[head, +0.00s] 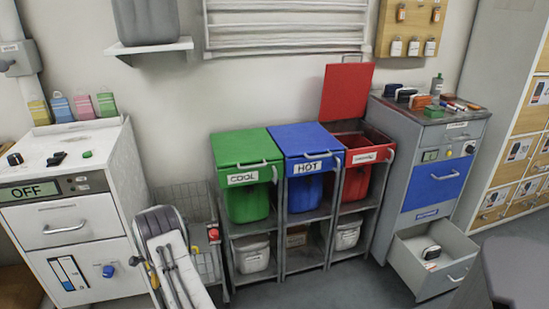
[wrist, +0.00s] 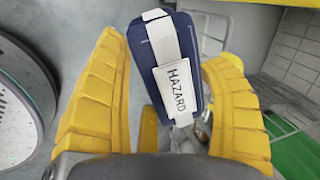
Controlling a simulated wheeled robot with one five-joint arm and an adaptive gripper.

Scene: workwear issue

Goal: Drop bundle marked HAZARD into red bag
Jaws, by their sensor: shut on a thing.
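In the wrist view, my gripper (wrist: 168,100) has its yellow fingers on either side of a dark blue bundle (wrist: 207,50). The bundle has a white band and a white label reading HAZARD. The gripper is shut on it. In the head view, the red bag (head: 355,183) hangs in the right bay of a grey rack, with its red lid (head: 346,92) standing up and its top open. The print on its front label is too small to read. The bundle cannot be made out in the head view.
A green bag marked COOL (head: 247,204) and a blue bag marked HOT (head: 306,189) hang left of the red one, lids shut. A grey cabinet right of the rack has an open lower drawer (head: 437,270) with a dark item inside. A wire basket (head: 188,200) stands left of the rack.

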